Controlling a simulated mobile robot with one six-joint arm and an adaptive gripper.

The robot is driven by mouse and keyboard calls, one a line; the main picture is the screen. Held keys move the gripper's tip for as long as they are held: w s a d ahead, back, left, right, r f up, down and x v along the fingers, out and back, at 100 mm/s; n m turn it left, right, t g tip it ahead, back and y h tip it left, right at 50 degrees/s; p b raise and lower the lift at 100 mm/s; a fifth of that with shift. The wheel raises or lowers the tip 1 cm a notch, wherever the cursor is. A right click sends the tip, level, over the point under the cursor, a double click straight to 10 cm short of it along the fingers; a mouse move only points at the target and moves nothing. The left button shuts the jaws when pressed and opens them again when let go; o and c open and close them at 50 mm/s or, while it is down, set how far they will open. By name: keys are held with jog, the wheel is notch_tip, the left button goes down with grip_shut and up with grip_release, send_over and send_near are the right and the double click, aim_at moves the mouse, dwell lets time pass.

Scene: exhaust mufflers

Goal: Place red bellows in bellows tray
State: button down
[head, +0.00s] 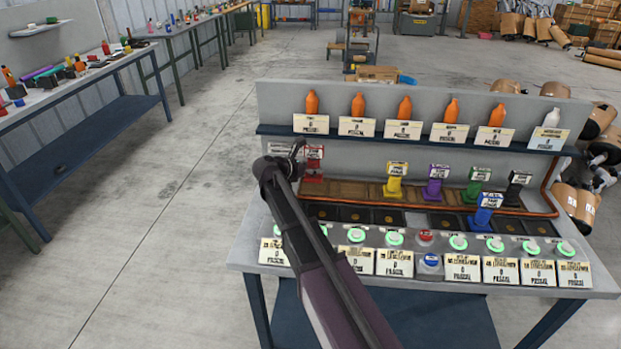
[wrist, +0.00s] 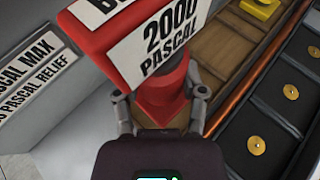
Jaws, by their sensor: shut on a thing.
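The red bellows (head: 313,172) carries a white label reading 2000 PASCAL and is at the left end of the brown wooden tray (head: 345,190). In the wrist view the red bellows (wrist: 160,92) is between the two fingers of my gripper (wrist: 163,103), which is shut on its narrow part below the label block. My gripper (head: 298,158) partly hides it in the head view. Whether its base touches the wood is unclear. Yellow (head: 394,187), purple (head: 433,188), green (head: 473,190) and black (head: 513,192) bellows stand along the wooden tray.
A blue bellows (head: 483,216) stands at a row of dark slots (head: 387,217) in front of the wooden tray. Several lit buttons with cards (head: 395,262) line the bench front. Orange bottles (head: 358,105) stand on the shelf behind. A copper pipe (head: 545,190) edges the trays.

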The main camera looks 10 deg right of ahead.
aim_at(309, 176)
jog(key=shift+f, duration=0.1)
jog(key=shift+f+b, duration=1.65)
jog(key=shift+b, duration=0.15)
jog(key=shift+f, duration=0.15)
jog(key=shift+c, duration=0.8)
grip_release()
jog(key=shift+r, duration=0.2)
jog(key=shift+s+a+r, duration=0.1)
jog(key=shift+a, duration=0.05)
jog(key=p+v, duration=0.4)
jog(key=v, duration=0.5)
jog(key=shift+s+a+r, duration=0.15)
jog(key=shift+a+r, duration=0.05)
jog(key=shift+a, duration=0.05)
jog(key=shift+p+v, duration=0.3)
jog(key=shift+v, duration=0.65)
jog(key=shift+f, duration=0.1)
